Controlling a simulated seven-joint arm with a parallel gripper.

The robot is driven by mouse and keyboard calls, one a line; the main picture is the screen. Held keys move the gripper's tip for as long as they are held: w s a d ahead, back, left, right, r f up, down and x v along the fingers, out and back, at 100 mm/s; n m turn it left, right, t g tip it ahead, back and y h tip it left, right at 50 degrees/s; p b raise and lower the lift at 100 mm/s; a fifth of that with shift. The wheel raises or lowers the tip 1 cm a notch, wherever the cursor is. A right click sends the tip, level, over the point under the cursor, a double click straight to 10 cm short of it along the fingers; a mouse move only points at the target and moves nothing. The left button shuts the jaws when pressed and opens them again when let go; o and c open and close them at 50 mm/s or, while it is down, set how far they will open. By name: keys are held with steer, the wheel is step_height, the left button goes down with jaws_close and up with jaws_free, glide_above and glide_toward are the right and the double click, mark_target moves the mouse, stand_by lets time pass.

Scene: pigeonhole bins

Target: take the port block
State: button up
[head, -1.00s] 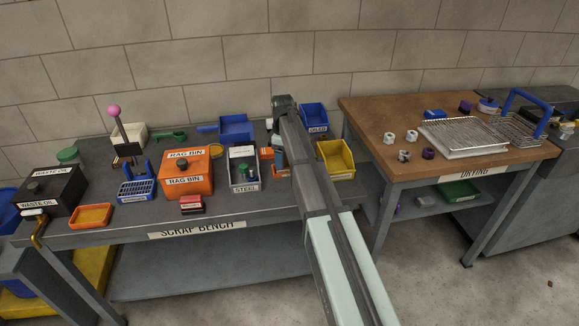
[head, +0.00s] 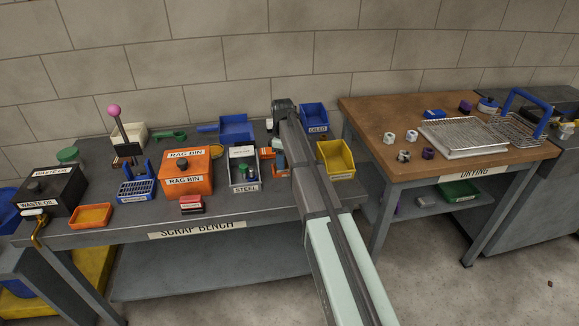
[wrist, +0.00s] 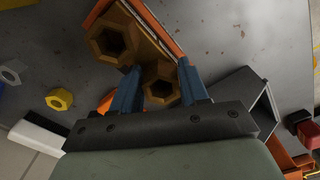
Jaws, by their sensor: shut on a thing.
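The brass-brown block with hexagonal openings, which I take as the port block (wrist: 146,48), shows in the wrist view between my gripper's blue fingers. My gripper (wrist: 158,82) is shut on it, one finger on each side. The block's far end reaches past the fingertips toward the top of the view. Orange edges show along and beside it; I cannot tell if it touches them. In the head view my gripper (head: 281,160) is low over the back right of the scrap bench, and my arm hides most of the block.
The steel bin (head: 244,181) and orange rag bin (head: 189,185) stand left of my gripper. A blue bin (head: 314,117) and yellow bin (head: 336,160) stand to its right. In the wrist view a yellow nut (wrist: 59,90) and grey nut (wrist: 12,64) lie on the bench.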

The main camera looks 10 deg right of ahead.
jaws_close()
